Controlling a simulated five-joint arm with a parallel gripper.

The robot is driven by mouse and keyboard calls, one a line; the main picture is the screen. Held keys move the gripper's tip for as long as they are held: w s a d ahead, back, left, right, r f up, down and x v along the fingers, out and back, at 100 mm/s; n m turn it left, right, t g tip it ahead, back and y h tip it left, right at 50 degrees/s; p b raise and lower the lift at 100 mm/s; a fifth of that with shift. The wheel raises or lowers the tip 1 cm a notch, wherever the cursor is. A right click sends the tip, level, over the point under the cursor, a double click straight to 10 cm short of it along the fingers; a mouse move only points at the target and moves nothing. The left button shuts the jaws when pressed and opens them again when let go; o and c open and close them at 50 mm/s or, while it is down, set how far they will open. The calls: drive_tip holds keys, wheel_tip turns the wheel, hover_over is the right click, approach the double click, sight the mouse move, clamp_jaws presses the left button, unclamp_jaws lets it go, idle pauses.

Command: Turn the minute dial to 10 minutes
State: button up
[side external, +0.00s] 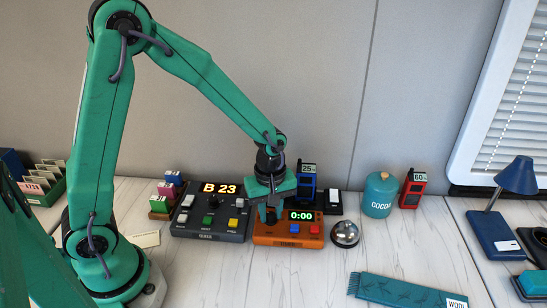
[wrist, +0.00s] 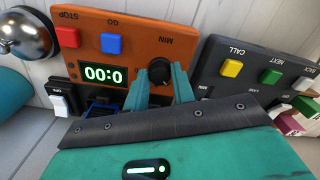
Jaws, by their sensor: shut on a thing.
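The orange timer box (side external: 289,240) stands on the bench below my gripper (side external: 268,207). Its lit display (side external: 301,215) reads 0:00. In the wrist view the orange timer panel (wrist: 128,38) appears upside down, with the display (wrist: 103,74) reading 0:00. The black minute dial (wrist: 160,70), labelled MIN, sits between the two green fingertips of my gripper (wrist: 162,82), which are shut on it. In the side view the fingers largely hide the dial. The timer's blue button (side external: 294,228) and red button (side external: 315,229) are to the right of the dial.
A dark control box (side external: 210,236) showing B 23 stands close on the left. A silver bell (side external: 345,234) is at the right of the timer. Behind are a blue device marked 25 (side external: 307,184) and a black switch box (side external: 333,202). A teal cocoa tin (side external: 380,194) stands farther right.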

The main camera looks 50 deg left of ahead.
drive_tip(key=m, duration=1.3)
drive_tip(key=shift+m, duration=0.4)
drive_tip(key=m, duration=0.5)
drive_tip(key=shift+m, duration=2.5)
drive_tip(key=o, duration=1)
